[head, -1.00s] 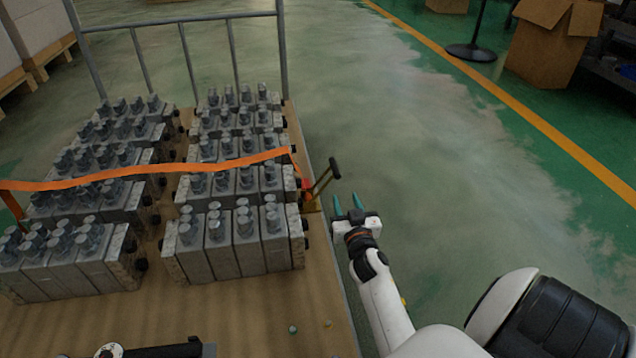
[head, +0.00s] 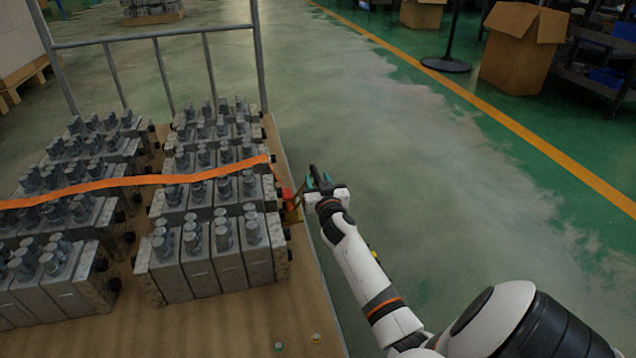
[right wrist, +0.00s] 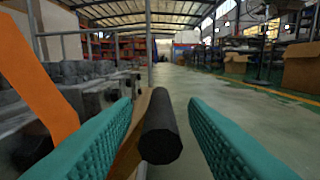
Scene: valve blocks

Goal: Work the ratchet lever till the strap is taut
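The orange strap (head: 120,184) runs across the tops of the grey valve blocks (head: 212,250) and reaches the cart's right edge. It also shows at the left of the right wrist view (right wrist: 38,80). The ratchet (head: 290,203), with red and brass-coloured parts, sits at that edge. Its lever has a black grip (right wrist: 161,128), which lies between the teal fingers in the right wrist view. My right gripper (head: 318,181) is open around the grip, with gaps showing on both sides. The gripper partly hides the lever in the head view. My left gripper is out of view.
The cart's wooden deck (head: 225,325) has a metal rail (head: 155,35) at its far end. Two small round pieces lie near the front of the deck.

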